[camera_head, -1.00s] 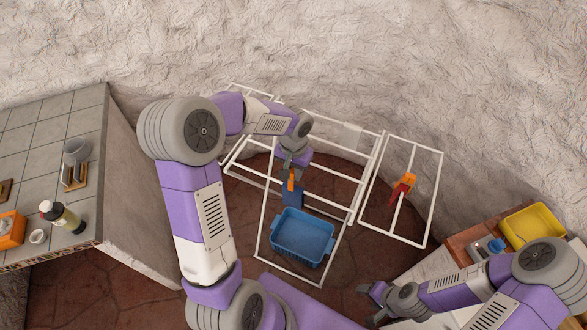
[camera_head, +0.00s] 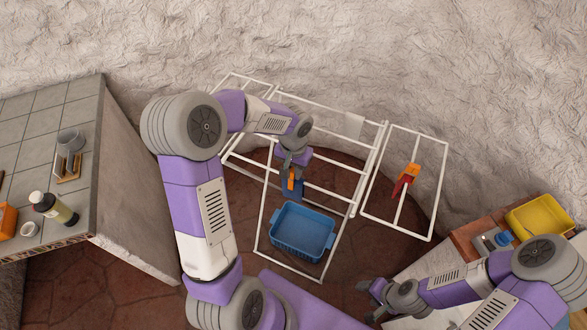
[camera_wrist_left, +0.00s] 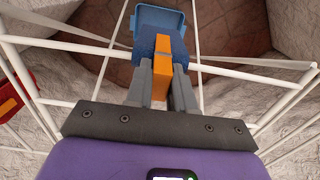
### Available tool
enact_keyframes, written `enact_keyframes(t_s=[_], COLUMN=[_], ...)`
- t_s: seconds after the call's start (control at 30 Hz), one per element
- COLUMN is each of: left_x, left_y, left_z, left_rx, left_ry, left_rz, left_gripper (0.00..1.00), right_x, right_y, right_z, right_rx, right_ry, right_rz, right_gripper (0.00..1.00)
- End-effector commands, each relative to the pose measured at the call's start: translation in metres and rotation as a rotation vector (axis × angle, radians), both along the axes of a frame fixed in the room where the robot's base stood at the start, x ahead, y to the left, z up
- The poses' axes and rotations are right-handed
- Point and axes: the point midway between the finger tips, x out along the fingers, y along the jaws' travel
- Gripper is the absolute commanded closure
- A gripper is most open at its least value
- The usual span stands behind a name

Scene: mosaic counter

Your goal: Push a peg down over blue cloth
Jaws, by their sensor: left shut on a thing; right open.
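My left gripper (camera_head: 291,168) is shut on an orange peg (camera_head: 291,181), with its fingers pointing down at the drying rack. The peg overlaps the blue cloth (camera_head: 297,190), which hangs at a white rack bar. In the left wrist view the orange peg (camera_wrist_left: 161,72) sits between the fingers, with the blue cloth (camera_wrist_left: 146,46) showing on both sides of its upper part. How far the peg is seated on the bar is hidden. My right gripper (camera_head: 374,299) is open and empty at the lower right, away from the rack.
A white wire rack (camera_head: 262,222) spreads across the middle. A blue basket (camera_head: 303,231) stands below the cloth. A red cloth (camera_head: 402,186) with an orange peg (camera_head: 412,171) hangs on the right wing. A tiled counter (camera_head: 125,215) is left; a yellow tray (camera_head: 541,216) is right.

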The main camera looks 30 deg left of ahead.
Motion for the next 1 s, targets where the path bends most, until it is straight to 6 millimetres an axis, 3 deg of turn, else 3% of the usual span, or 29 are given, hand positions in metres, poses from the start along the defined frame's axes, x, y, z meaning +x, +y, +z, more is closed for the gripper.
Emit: enact_keyframes(t_s=[0.03,0.07,0.27,0.57,1.0], left_x=[0.0,0.0,0.0,0.0,0.0], left_y=[0.0,0.0,0.0,0.0,0.0], left_z=[0.0,0.0,0.0,0.003,0.067], left_rx=[0.0,0.0,0.0,0.001,0.001], left_ry=[0.0,0.0,0.0,-0.001,-0.002], left_rz=[0.0,0.0,0.0,0.001,0.0], left_gripper=[1.0,0.76,0.47,0.47,0.47], right_x=[0.0,0.0,0.0,0.0,0.0], right_y=[0.0,0.0,0.0,0.0,0.0], right_z=[0.0,0.0,0.0,0.001,0.011], right_rx=[0.0,0.0,0.0,0.0,0.0], right_ry=[0.0,0.0,0.0,0.0,0.0], right_rz=[0.0,0.0,0.0,0.0,0.0], right_gripper=[0.4,0.4,0.4,0.4,0.4])
